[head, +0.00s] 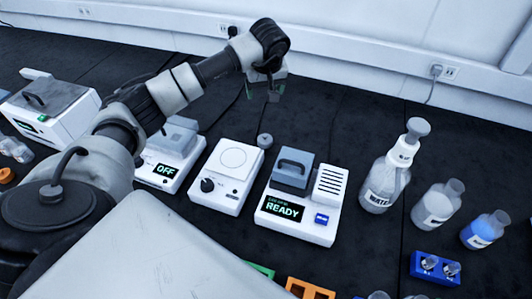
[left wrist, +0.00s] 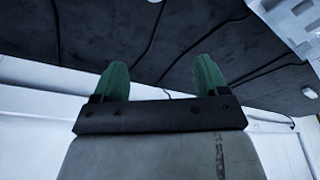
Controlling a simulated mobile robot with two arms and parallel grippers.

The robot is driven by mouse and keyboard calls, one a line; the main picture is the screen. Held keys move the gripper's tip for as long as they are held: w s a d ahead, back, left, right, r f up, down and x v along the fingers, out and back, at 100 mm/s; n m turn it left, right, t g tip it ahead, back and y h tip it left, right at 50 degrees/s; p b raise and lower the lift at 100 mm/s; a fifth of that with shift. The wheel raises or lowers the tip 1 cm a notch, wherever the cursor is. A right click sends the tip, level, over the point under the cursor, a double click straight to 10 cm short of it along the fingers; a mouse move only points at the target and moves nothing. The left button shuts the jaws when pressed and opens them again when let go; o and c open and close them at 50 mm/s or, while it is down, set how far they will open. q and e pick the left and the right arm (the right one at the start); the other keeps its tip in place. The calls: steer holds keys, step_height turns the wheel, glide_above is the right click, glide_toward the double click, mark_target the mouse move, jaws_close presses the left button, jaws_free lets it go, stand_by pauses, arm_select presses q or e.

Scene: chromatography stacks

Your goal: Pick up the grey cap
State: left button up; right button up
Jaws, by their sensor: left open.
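A small grey cap (head: 265,140) sits on the dark bench behind the white plate device, between it and the READY device. My left gripper (head: 262,93) is above the back of the bench, behind the cap and apart from it. Its two green fingers are spread with nothing between them; the left wrist view also shows the open gripper (left wrist: 162,78). I cannot make out the cap for sure in the left wrist view. My right gripper is not in view.
The white plate device (head: 228,196), the READY device (head: 296,227) and the OFF device (head: 168,172) stand in front. A water bottle (head: 383,190) and two smaller bottles stand at the right. The wall (head: 330,62) and cables are behind.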

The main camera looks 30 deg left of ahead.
arm_select(q)
steer(key=b, duration=0.9)
glide_toward(265, 136)
steer(key=x, duration=0.3)
steer(key=s+x, duration=0.1)
steer(key=x, duration=0.1)
steer(key=shift+w+a+f, duration=0.1)
steer(key=x, duration=0.4)
steer(key=shift+w+f, duration=0.35)
steer(key=shift+w, duration=0.1)
steer(key=shift+w+a+f, duration=0.1)
steer(key=shift+f, duration=0.45)
steer(key=c, duration=0.8)
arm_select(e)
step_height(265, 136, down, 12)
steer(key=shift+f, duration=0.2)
